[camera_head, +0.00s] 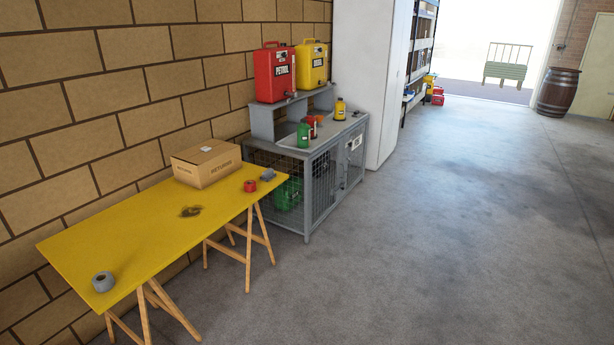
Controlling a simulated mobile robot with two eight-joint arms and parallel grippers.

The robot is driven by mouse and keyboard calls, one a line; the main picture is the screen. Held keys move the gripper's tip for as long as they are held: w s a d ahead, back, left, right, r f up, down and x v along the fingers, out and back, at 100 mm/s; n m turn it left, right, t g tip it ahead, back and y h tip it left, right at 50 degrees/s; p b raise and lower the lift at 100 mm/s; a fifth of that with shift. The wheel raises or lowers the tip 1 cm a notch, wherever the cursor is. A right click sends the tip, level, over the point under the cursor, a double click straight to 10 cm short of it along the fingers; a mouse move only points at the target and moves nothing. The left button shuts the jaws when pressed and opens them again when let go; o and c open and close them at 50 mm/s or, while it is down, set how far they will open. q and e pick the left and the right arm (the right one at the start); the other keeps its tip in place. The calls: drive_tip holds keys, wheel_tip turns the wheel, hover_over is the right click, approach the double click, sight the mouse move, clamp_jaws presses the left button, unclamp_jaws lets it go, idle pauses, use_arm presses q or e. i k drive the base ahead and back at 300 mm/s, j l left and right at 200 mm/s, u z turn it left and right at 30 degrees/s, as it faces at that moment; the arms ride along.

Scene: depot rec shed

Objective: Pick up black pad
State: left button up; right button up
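A small dark, flat shape (190,211) lies near the middle of the yellow table top (140,240); I cannot tell whether it is the black pad or a mark on the surface. No other clear black pad shows. Neither of my grippers is in view.
The table stands on wooden trestles along the block wall. It bears a cardboard box (207,163), a grey roll (103,281), a red roll (250,186) and a small grey item (268,174). Beyond is a grey caged bench (325,180) with fuel cans. The concrete floor (430,230) at right is clear.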

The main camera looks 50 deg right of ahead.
sight(269, 174)
drive_tip(key=z, duration=1.3)
